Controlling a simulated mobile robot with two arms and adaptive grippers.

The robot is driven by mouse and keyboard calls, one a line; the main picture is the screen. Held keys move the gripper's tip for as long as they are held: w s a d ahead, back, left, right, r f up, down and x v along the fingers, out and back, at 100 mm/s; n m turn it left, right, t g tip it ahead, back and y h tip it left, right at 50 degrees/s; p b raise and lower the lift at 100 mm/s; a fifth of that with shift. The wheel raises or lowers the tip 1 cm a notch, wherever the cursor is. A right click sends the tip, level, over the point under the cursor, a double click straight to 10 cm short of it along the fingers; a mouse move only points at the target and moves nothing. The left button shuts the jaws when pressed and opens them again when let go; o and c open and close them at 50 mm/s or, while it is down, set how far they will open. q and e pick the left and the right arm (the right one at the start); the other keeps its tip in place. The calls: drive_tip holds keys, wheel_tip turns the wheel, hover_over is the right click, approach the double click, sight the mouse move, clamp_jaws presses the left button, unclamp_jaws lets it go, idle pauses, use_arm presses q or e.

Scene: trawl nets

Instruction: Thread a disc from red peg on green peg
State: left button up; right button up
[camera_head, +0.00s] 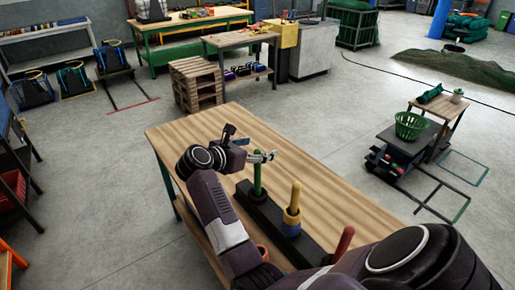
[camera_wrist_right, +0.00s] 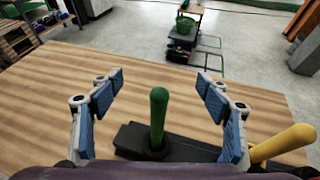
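The green peg (camera_head: 257,178) stands upright on a long black base (camera_head: 262,208), with no disc visible on it. An orange-red ring (camera_head: 262,249) lies beside the base, partly hidden. My right gripper (camera_head: 266,157) is by the green peg's top. In the wrist view, its open fingers (camera_wrist_right: 160,84) are apart on either side of the green peg (camera_wrist_right: 158,122), with nothing held.
The wooden table (camera_head: 205,125) is clear behind and right of the base. A pallet stack (camera_head: 196,85) and a small workbench (camera_head: 240,40) stand beyond it. A cart with a green basket (camera_head: 410,126) stands on the floor at the right.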

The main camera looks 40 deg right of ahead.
wheel_tip(320, 180, up, 10)
idle(0.7)
drive_tip(key=shift+a+f, duration=0.1)
idle(0.8)
